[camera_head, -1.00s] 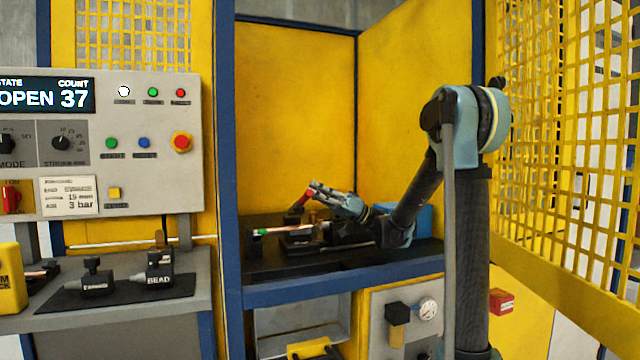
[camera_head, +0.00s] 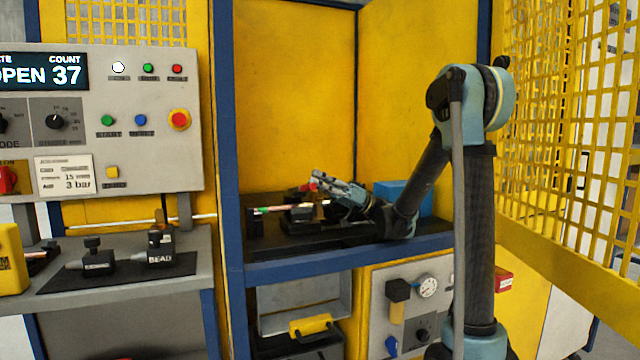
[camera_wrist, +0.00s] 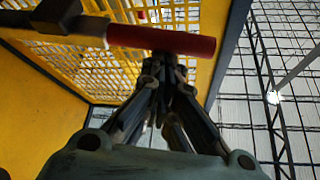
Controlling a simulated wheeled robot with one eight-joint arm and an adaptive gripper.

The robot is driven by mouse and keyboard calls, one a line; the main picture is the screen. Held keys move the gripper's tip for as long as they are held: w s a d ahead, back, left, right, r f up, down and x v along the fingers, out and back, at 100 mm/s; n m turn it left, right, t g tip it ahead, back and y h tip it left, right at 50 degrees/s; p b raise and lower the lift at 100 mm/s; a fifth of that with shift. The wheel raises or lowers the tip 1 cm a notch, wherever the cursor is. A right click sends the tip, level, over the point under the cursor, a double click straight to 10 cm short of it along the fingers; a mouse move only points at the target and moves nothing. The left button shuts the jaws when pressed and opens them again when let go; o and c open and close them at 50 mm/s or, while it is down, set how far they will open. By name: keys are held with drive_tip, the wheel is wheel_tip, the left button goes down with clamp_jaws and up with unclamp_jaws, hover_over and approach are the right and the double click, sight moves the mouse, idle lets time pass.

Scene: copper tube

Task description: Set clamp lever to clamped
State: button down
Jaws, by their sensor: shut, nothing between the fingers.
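The clamp lever has a red handle (camera_head: 312,186) above the black clamp fixture (camera_head: 298,217) inside the yellow enclosure. In the wrist view the red handle (camera_wrist: 165,40) lies across the picture, just beyond my fingertips, on a dark arm. My gripper (camera_head: 317,176) is shut with nothing between its fingers. Its tips are at or against the handle; contact cannot be told for sure. It also shows in the wrist view (camera_wrist: 168,62). The gripper hides part of the lever and fixture. A copper tube (camera_head: 278,209) lies in the fixture.
A blue box (camera_head: 404,198) stands behind my forearm. A blue frame post (camera_head: 229,150) bounds the enclosure at left, and yellow mesh (camera_head: 560,130) at right. The control panel (camera_head: 130,120) reads "OPEN 37". The front ledge (camera_head: 340,258) lies below the arm.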

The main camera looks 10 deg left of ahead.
drive_tip(key=w+d, duration=0.2)
drive_tip(key=d, duration=0.5)
drive_tip(key=w+d+f, duration=0.1)
drive_tip(key=w+d, duration=0.1)
drive_tip(key=d, duration=0.5)
drive_tip(key=shift+w+f, duration=0.25)
drive_tip(key=shift+w, duration=0.1)
drive_tip(key=shift+s, duration=0.1)
